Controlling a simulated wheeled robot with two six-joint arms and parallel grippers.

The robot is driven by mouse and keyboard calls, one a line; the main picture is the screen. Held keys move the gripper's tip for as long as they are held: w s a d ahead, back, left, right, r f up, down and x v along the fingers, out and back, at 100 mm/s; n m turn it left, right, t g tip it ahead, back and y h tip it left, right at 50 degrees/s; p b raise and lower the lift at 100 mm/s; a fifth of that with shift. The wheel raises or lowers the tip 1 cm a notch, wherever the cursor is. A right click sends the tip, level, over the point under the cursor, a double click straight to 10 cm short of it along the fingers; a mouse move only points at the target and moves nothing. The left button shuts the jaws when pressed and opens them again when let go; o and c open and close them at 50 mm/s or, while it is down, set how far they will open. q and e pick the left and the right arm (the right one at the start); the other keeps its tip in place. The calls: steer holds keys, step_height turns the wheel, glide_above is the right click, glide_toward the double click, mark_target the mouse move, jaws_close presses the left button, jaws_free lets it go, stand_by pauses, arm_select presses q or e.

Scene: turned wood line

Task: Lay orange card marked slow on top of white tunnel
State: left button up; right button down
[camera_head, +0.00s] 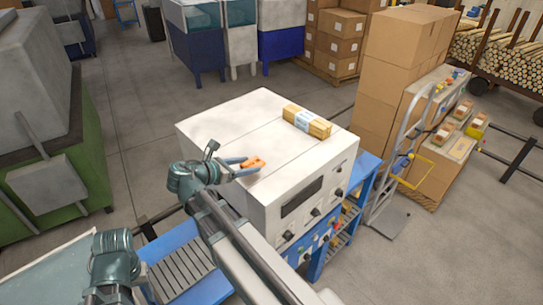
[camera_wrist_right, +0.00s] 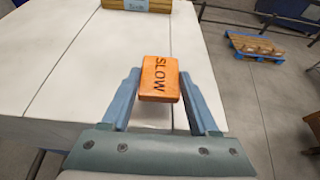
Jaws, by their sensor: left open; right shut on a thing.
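The orange card marked SLOW (camera_head: 253,162) is between the fingertips of my right gripper (camera_head: 247,165), which is shut on it. In the right wrist view, the card (camera_wrist_right: 159,79) shows its lettering, with one finger on each side. It is over the top of the white tunnel (camera_head: 225,126), near its left side. I cannot tell whether it touches that surface. The tunnel top also fills much of the right wrist view (camera_wrist_right: 60,75). My left gripper (camera_head: 110,290) is low at the left, its fingers not clearly visible, away from the tunnel.
A bundle of wood pieces with a pale blue band (camera_head: 307,121) lies at the far right of the tunnel top. The top between it and the card is clear. A hand truck (camera_head: 400,160) and stacked cartons (camera_head: 400,60) stand to the right.

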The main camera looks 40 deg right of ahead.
glide_above(269, 165)
steer(key=shift+s+a+f+b, duration=0.15)
steer(key=shift+a+f+b, duration=0.2)
steer(key=shift+a+f, duration=0.1)
steer(key=f+b, duration=0.1)
steer(key=d+f+b, duration=0.1)
steer(key=f+b, duration=0.1)
steer(key=shift+f+b, duration=0.3)
steer(key=shift+f, duration=0.15)
steer(key=shift+c, duration=0.7)
jaws_free()
